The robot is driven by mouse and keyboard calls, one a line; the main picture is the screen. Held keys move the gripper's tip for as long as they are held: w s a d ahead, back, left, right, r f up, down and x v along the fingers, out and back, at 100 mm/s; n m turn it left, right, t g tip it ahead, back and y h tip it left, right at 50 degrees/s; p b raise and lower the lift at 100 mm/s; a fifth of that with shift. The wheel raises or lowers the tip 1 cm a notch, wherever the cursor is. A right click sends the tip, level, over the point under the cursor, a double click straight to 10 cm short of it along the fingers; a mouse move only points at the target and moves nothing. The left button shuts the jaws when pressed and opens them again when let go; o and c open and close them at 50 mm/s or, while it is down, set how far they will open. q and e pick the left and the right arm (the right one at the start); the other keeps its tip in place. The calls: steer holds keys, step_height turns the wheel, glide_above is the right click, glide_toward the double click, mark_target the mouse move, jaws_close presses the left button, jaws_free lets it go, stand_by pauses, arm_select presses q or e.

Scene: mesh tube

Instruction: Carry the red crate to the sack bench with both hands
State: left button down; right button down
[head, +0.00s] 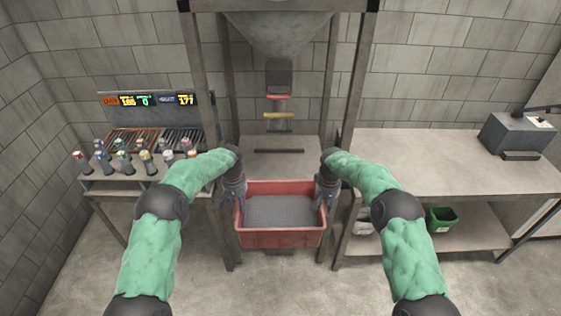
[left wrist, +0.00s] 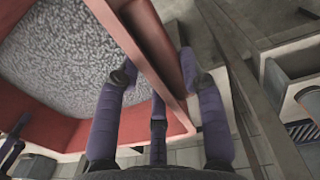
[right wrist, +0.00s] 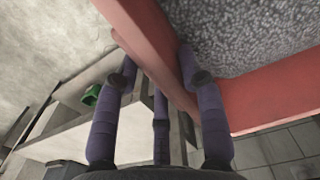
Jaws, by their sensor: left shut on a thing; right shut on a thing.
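The red crate (head: 281,238) is in the middle of the head view, filled with grey granular material (head: 282,211). It is level and sits in front of the hopper frame, between its two front legs. My left gripper (head: 238,199) is shut on the crate's left side wall; the left wrist view shows its purple fingers on both sides of the red rim (left wrist: 150,75). My right gripper (head: 325,197) is shut on the right side wall; the right wrist view shows its fingers astride the rim (right wrist: 160,75). I cannot tell which bench is the sack bench.
A hopper (head: 280,35) hangs above a grey shelf (head: 280,160) behind the crate. A long bench (head: 440,160) stands right, with a grey machine (head: 517,135) on top and a green bin (head: 441,219) below.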

arm_select(q)
steer(key=shift+w+r, duration=0.15)
steer(key=shift+r, duration=0.1)
arm_select(e)
steer(key=shift+w+r, duration=0.1)
steer(key=shift+r, duration=0.05)
